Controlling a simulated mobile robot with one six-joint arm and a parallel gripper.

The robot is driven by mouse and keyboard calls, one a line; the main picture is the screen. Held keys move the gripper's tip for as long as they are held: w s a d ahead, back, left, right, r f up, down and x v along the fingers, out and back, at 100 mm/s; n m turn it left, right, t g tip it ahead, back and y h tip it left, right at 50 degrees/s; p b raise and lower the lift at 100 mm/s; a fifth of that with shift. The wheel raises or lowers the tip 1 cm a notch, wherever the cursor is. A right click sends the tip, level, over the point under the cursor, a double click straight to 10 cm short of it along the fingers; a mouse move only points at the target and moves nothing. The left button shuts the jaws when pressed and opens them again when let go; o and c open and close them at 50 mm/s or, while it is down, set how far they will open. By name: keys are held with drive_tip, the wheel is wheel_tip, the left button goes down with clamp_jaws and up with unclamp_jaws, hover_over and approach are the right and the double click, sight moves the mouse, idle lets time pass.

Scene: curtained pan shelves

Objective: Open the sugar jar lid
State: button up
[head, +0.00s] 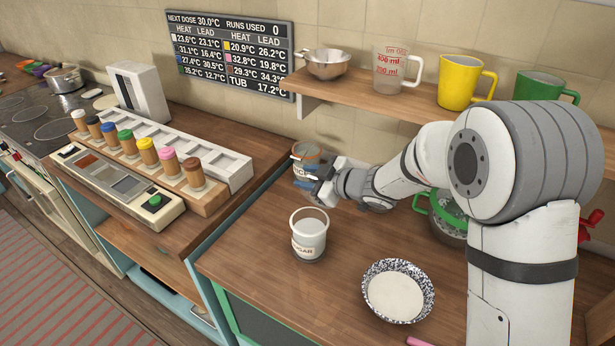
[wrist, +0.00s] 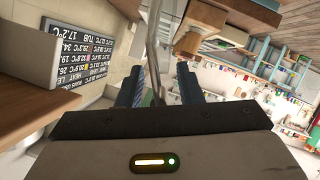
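The sugar jar (head: 309,242), white with a dark label, stands upright on the wooden counter in the middle of the head view. White shows inside its pale round rim; I cannot tell whether a lid covers it. My gripper (head: 308,184) is behind it and apart from it, beside another labelled jar (head: 305,158) near the wall. In the wrist view my gripper (wrist: 160,90) has its two blue fingers spread apart. A thin bent grey strip (wrist: 152,45) shows between and beyond them; I cannot tell whether it touches a finger.
A speckled bowl (head: 397,292) with white contents sits right of the sugar jar. A green-handled colander (head: 446,216) is partly behind my arm. The shelf (head: 350,90) with a measuring jug and cups overhangs the back. Counter left of the sugar jar is clear.

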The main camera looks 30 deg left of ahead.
drive_tip(key=b+v, duration=0.1)
drive_tip(key=v, duration=0.6)
drive_tip(key=shift+d+r+b, duration=0.15)
drive_tip(key=shift+d+b, duration=0.2)
drive_tip(key=shift+d, duration=0.05)
